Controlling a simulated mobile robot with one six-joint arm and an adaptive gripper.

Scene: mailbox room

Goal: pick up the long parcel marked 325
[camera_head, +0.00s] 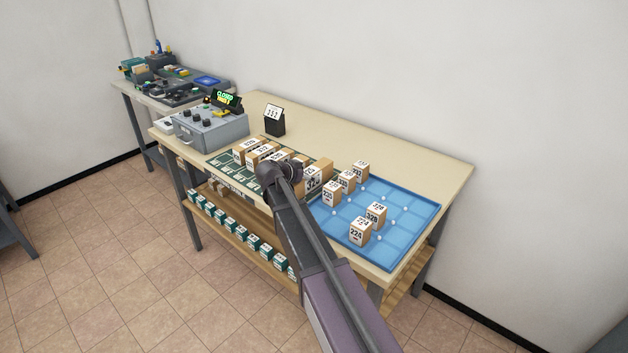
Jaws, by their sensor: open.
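Several brown parcels with white number labels lie on the green mat (222,161) at the middle of the table. A long parcel (322,170) just right of my arm's end has a label that starts with 32; its last digit is unclear, so I cannot tell if it is 325. Two more long parcels, one (246,149) at the left and one (262,153) beside it, have labels too small to read surely. My gripper (292,166) is at the dark end of my arm, above or among these parcels. It is open; its fingertips are mostly hidden.
A blue tray (408,240) at the right holds several small upright parcels (375,215). A grey control box (210,128) with a lit sign and a black number stand (274,121) are at the left. The table's back right (420,160) is clear. A lower shelf (243,230) carries small boxes.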

